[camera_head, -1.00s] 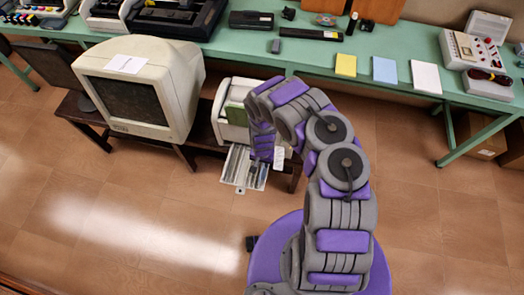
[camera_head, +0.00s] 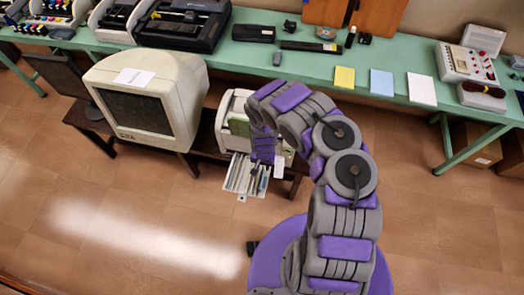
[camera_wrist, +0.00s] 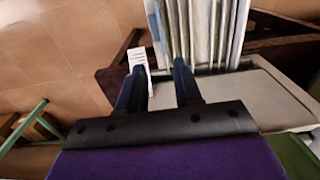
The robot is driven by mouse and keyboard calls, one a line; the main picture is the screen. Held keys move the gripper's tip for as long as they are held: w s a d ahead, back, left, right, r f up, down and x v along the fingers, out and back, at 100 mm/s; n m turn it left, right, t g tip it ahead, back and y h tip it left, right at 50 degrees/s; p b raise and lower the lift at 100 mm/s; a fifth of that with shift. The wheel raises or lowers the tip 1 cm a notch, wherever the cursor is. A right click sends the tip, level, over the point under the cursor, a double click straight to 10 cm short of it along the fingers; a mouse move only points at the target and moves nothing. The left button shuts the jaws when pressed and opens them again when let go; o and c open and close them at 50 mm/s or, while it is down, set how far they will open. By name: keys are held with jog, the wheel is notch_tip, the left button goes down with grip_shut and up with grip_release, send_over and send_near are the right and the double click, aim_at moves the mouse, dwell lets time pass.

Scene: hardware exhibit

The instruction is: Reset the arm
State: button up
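My purple and grey arm rises from the bottom right of the head view and bends over to the left. My gripper (camera_head: 262,168) points down there, over a grey output tray (camera_head: 240,184) that sticks out from a light-coloured printer-like machine (camera_head: 225,115). In the wrist view, my gripper (camera_wrist: 158,68) shows two dark fingers apart, with nothing visible held between them. The ribbed tray (camera_wrist: 210,30) lies beyond and right of the fingertips. A white tag (camera_wrist: 139,57) shows by the left finger. Whether the fingers touch anything is unclear.
An old beige monitor (camera_head: 150,105) stands on a low dark table (camera_head: 90,120) left of the machine. A long green table (camera_head: 300,65) behind carries devices and coloured paper pads. The tiled floor (camera_head: 120,220) at front left is clear.

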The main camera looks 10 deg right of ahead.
jog(key=w+d+r+h+b, duration=0.1)
jog(key=d+r+b, duration=0.1)
jog(key=d+r, duration=0.55)
jog(key=w+d+r+h+b, duration=0.1)
jog(key=d+r+b, duration=0.25)
jog(key=r, duration=0.75)
jog(key=s+d+r+g+b, duration=0.1)
jog(key=s+r, duration=0.3)
jog(key=r, duration=0.2)
jog(key=s+r+b, duration=0.2)
jog(key=s+r, duration=0.2)
jog(key=r, duration=0.2)
jog(key=s+a+r+n+b, duration=0.1)
jog(key=s+r+b, duration=0.1)
jog(key=s, duration=0.6)
jog(key=s+a+r+n+y+b, duration=0.1)
jog(key=s+a+r+b, duration=0.1)
jog(key=s, duration=0.6)
jog(key=s+a+r+n+y+b, duration=0.1)
jog(key=s+r, duration=0.3)
jog(key=s, duration=0.5)
jog(key=shift+a+r+n+g+b, duration=0.25)
jog(key=shift+a+n+g+b, duration=0.15)
jog(key=shift+n, duration=0.1)
